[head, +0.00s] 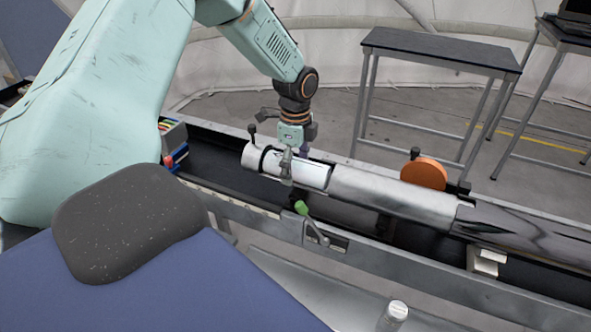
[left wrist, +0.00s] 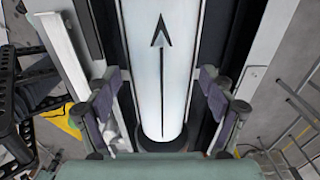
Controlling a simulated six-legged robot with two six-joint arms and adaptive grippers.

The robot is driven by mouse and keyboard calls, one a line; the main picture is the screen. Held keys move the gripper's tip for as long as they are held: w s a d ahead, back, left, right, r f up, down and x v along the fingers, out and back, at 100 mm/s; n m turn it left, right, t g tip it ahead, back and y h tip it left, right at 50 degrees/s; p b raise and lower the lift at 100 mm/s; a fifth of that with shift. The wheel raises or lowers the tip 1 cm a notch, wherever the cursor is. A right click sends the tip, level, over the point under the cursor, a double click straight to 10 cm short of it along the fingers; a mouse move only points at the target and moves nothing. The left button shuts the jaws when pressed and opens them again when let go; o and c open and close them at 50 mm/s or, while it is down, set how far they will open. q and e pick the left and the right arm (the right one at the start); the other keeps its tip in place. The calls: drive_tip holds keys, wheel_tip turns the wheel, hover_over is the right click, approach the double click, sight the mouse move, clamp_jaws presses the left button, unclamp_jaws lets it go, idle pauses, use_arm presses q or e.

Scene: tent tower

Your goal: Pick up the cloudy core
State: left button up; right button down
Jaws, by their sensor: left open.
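The cloudy core is a whitish, milky cylinder (head: 312,176) lying in the opening of a long silver tube (head: 390,194). In the left wrist view the core (left wrist: 162,75) runs up the middle, with a black arrow on it pointing up the picture. My left gripper (head: 291,165) is above the core in the head view, pointing down. In the left wrist view its two fingers (left wrist: 164,112) stand apart on either side of the core, with gaps between them and it. The gripper is open and empty. My right gripper is not in view.
The tube rests in a long dark trough with metal rails (head: 262,218). A green-knobbed lever (head: 302,208) stands at the near rail, and an orange disc (head: 424,173) is behind the tube. A dark-topped table (head: 440,48) stands at the back.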

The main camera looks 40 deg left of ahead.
use_arm(q)
drive_tip(key=shift+w+d, duration=0.2)
drive_tip(key=shift+d, duration=0.1)
drive_tip(key=shift+c, duration=0.2)
drive_tip(key=shift+s+a, duration=0.2)
drive_tip(key=shift+a, duration=0.1)
drive_tip(key=c, duration=0.5)
drive_tip(key=shift+w+d, duration=0.15)
drive_tip(key=shift+d, duration=0.05)
drive_tip(key=c, duration=0.6)
drive_tip(key=shift+a, duration=0.15)
drive_tip(key=c, duration=0.4)
drive_tip(key=shift+c, duration=0.5)
